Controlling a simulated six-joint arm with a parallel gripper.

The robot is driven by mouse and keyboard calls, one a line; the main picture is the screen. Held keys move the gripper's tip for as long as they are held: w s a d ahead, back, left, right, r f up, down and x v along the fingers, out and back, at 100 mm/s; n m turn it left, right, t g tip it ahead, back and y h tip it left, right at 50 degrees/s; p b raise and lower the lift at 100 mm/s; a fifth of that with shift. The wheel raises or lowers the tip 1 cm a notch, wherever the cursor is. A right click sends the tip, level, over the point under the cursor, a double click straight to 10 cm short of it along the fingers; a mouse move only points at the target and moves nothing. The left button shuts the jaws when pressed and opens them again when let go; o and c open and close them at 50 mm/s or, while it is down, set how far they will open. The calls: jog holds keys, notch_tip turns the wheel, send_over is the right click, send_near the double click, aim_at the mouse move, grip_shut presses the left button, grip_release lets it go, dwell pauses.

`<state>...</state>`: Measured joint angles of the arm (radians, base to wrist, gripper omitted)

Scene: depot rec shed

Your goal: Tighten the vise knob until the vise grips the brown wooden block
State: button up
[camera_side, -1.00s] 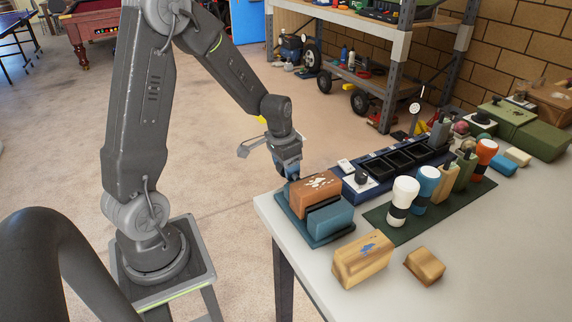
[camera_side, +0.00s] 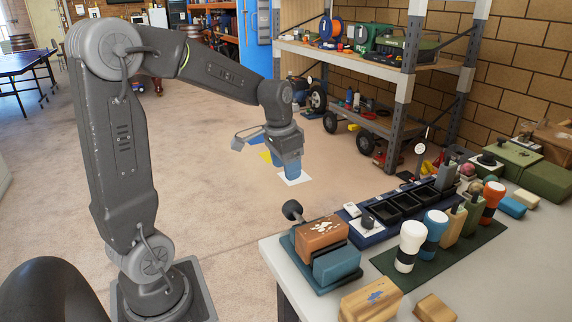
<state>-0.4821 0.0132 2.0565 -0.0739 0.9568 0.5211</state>
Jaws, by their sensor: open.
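The blue vise (camera_side: 337,264) stands at the near left corner of the table. The brown wooden block (camera_side: 324,229), with white flecks on top, sits in it behind the front blue jaw. I cannot tell whether a gap is left between block and jaw. The dark round vise knob (camera_side: 292,209) shows at the vise's back left, on a short shaft, fully uncovered. My gripper (camera_side: 290,174) points down, open and empty, above and behind the knob and apart from it. Its blue fingers overlap each other in this view.
A dark blue organiser (camera_side: 400,206) with black bins lies behind the vise. A green mat (camera_side: 395,272) holds several handled tools to the right. Two light wooden blocks (camera_side: 371,300) lie at the front. Air around my gripper is free.

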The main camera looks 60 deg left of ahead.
aim_at(291, 202)
jog(key=shift+g, duration=0.8)
jog(key=f, duration=0.4)
jog(key=w+f, duration=0.1)
jog(key=f, duration=0.4)
jog(key=w+f, duration=0.1)
jog(key=f, duration=0.3)
jog(key=shift+f, duration=0.35)
jog(key=shift+c, duration=0.3)
jog(key=c, duration=0.9)
jog(key=shift+s+t, duration=0.1)
jog(key=shift+t, duration=0.6)
jog(key=o, duration=1)
jog(key=shift+c, duration=0.2)
